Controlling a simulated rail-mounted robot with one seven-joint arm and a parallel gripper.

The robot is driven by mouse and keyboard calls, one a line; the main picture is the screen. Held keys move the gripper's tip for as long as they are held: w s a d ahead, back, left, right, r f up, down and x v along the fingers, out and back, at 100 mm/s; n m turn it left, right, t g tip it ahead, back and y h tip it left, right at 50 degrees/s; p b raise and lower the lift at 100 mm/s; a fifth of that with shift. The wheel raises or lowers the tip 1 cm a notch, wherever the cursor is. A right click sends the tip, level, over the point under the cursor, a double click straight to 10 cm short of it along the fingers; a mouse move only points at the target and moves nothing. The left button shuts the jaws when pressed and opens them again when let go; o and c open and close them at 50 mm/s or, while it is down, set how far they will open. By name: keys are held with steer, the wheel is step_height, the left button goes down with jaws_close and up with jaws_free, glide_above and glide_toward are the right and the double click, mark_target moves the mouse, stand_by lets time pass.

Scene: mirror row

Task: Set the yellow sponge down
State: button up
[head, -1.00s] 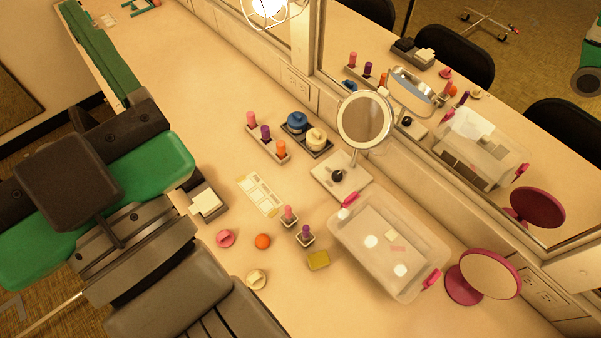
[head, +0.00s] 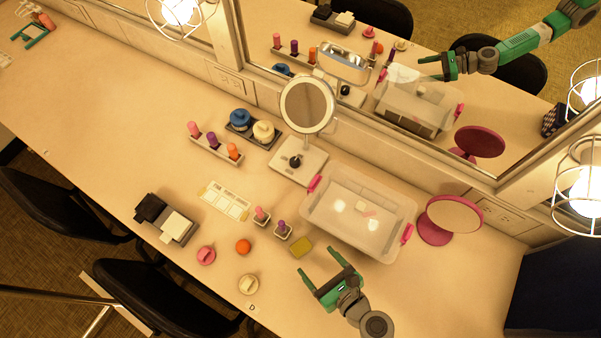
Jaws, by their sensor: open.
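The yellow sponge (head: 301,246) lies flat on the counter (head: 420,297), left of the clear plastic bin (head: 352,240) and just right of the small holder with the purple stick (head: 283,231). My gripper (head: 322,267) is over the counter below the sponge in the picture. Its green fingers are spread apart with nothing between them. One fingertip is close to the sponge's lower right side; I cannot tell whether they touch. My gripper also shows in the mirror.
A round mirror on a stand (head: 307,105) is behind the bin, and a pink mirror (head: 452,219) is to its right. An orange ball (head: 243,246), a pink piece (head: 206,255) and a cream piece (head: 248,284) lie left of my gripper. The front right counter is clear.

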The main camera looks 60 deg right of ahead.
mark_target(303, 249)
steer(key=x, duration=0.7)
steer(key=shift+w+a, duration=0.15)
steer(key=shift+a, duration=0.1)
steer(key=c, duration=1.1)
steer(key=shift+r+p, duration=0.4)
steer(key=shift+r, duration=0.2)
step_height(303, 249, up, 2)
steer(key=shift+r+p, duration=0.25)
steer(key=shift+p, duration=0.5)
steer(key=s+a+b, duration=0.1)
steer(key=s+a, duration=0.1)
steer(key=s, duration=0.2)
steer(key=s+a+b, duration=0.2)
steer(key=s, duration=0.3)
steer(key=s+a+r+b, duration=0.1)
steer(key=s+a, duration=0.2)
steer(key=s, duration=0.1)
steer(key=shift+s, duration=0.2)
steer(key=shift+s+a+r+b, duration=0.2)
steer(key=shift+s+b, duration=0.1)
steer(key=shift+s, duration=0.15)
